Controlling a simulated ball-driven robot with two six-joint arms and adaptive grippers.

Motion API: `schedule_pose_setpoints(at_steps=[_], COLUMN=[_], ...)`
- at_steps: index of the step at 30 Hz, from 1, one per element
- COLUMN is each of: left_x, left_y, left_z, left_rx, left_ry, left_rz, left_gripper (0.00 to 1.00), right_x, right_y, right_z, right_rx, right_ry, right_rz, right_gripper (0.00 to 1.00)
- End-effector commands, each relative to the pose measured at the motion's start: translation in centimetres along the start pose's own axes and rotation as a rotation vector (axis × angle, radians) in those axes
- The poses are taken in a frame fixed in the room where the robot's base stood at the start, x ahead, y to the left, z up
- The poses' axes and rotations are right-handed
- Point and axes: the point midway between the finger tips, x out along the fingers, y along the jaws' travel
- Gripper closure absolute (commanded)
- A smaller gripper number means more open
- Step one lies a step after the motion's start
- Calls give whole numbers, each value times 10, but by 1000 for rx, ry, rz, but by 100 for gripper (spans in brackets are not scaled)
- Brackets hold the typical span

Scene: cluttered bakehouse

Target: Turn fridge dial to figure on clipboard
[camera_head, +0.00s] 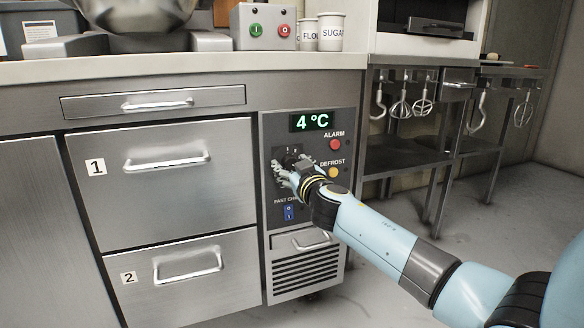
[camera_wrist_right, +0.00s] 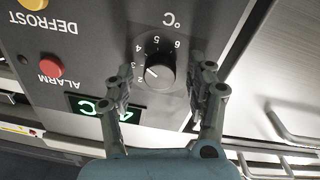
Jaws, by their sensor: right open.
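The fridge dial (camera_wrist_right: 160,72) is a black round knob on the dark control panel (camera_head: 345,190), with white figures around it under a °C mark. Its white mark faces the side of the 2 and 3; the exact setting is hard to tell. My right gripper (camera_head: 282,170) is open at the dial, with one finger on each side of the knob in the wrist view; contact is unclear. In the head view the gripper hides the dial. The green display (camera_head: 312,122) reads 4 °C. No clipboard is visible, and my left gripper is out of view.
The red alarm button (camera_head: 336,144), yellow defrost button (camera_head: 334,172) and blue fast-chill switch (camera_head: 289,212) sit close to the gripper. Drawers marked 1 (camera_head: 160,185) and 2 (camera_head: 180,275) are shut at left. A control box (camera_head: 265,27) stands on the counter above.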

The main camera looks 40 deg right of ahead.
Motion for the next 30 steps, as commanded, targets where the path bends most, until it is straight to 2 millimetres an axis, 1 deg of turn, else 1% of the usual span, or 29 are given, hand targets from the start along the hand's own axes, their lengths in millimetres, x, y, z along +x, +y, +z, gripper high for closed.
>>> schedule_pose_setpoints(at_steps=[6, 7, 19, 20, 26, 30], left_x=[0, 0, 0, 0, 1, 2], left_y=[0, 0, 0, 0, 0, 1], left_z=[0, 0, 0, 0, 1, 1], left_rx=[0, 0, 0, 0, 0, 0], left_ry=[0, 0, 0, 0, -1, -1], left_rz=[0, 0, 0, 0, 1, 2], left_gripper=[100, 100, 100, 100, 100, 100], right_x=[1, 0, 0, 0, 0, 0], right_y=[0, 0, 0, 0, 0, -1], right_z=[0, 0, 0, 0, 0, 1], right_rx=[0, 0, 0, 0, -15, -58], right_ry=[0, 0, 0, 0, 1, 2], right_rz=[0, 0, 0, 0, -1, 0], right_gripper=[44, 45, 98, 99, 99, 99])
